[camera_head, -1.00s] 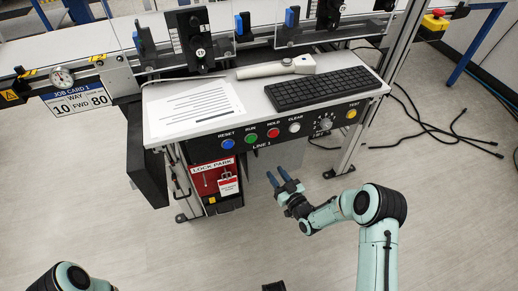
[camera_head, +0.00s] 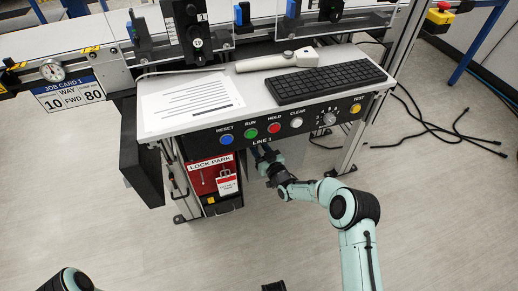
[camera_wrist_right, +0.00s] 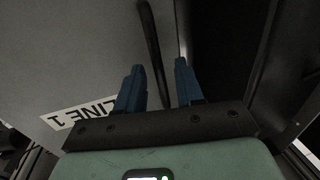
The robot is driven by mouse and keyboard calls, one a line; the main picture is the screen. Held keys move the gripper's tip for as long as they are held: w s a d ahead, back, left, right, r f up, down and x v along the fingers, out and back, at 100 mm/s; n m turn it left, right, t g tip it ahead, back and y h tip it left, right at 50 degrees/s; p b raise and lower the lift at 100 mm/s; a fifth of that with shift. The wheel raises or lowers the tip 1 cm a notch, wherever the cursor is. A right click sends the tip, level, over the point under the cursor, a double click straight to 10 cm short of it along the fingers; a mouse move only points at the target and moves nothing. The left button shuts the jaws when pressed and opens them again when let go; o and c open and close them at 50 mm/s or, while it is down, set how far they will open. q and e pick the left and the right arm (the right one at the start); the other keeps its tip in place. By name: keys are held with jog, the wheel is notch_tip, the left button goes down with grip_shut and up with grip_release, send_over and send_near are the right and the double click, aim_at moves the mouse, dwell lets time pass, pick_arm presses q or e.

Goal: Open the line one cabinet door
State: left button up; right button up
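The line one cabinet door is a grey panel (camera_wrist_right: 75,55) with a white LINE 1 label (camera_wrist_right: 75,115) that reads upside down in the right wrist view. A black bar handle (camera_wrist_right: 152,50) runs along it near its edge. My right gripper (camera_wrist_right: 160,82) is open, with one blue finger on each side of the handle's lower part; contact cannot be told. In the head view my right gripper (camera_head: 262,153) is under the console front, where the counter partly hides it and the door. Only part of my left arm shows at the bottom left; its gripper is out of view.
The console (camera_head: 285,128) with coloured buttons overhangs the cabinet. A red LOCK PARK board (camera_head: 208,178) is left of my right gripper. A black panel (camera_head: 142,160) juts out further left. A frame leg (camera_head: 352,145) stands at right. The floor in front is clear.

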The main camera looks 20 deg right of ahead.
grip_shut()
dwell(1.4)
